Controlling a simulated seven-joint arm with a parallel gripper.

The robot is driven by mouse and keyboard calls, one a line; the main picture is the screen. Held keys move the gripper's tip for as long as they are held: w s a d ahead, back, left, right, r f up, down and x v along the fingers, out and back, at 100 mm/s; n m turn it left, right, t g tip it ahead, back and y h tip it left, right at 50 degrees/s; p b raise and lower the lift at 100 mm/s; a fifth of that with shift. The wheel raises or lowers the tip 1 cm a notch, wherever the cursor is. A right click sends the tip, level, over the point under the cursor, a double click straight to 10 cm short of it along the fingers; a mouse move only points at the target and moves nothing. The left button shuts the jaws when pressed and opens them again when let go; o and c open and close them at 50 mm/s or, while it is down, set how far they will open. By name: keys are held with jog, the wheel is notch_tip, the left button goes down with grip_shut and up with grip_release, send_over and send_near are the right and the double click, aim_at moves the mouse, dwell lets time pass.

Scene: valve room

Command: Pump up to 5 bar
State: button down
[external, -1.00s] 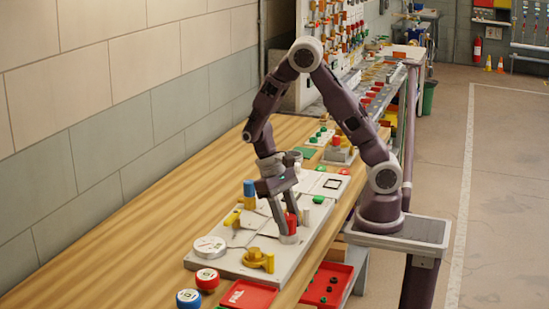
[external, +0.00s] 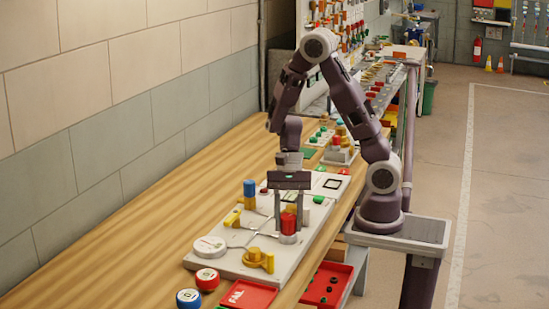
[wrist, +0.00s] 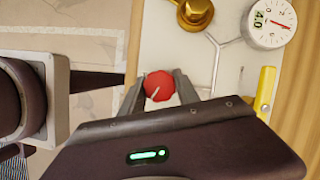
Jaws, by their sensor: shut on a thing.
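The red knob (external: 288,220) sits on a grey metal base on the pale valve board (external: 225,265). In the wrist view its round red top (wrist: 158,86) has a white line pointing down and left. My gripper (external: 290,212) is shut on the red knob, with one finger on each side of it (wrist: 160,92). The round white gauge (external: 209,248) lies at the board's near left corner. In the wrist view the gauge (wrist: 269,22) has a red needle and a figure that looks like 4.0.
A brass valve with a yellow handle (external: 257,258) stands near the gauge. A blue-topped part (external: 249,190) and a yellow lever (external: 233,218) are behind the knob. Red trays (external: 250,294) and round tins (external: 207,278) lie in front. The wooden bench at left is clear.

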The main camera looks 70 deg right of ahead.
aim_at(289, 215)
jog(key=m+t, duration=0.2)
jog(key=m, duration=0.4)
jog(key=shift+m+t, duration=0.3)
jog(key=shift+m, duration=0.1)
dwell(0.4)
jog(key=c, duration=0.9)
grip_release()
jog(key=v, duration=0.7)
jog(key=shift+r, duration=0.1)
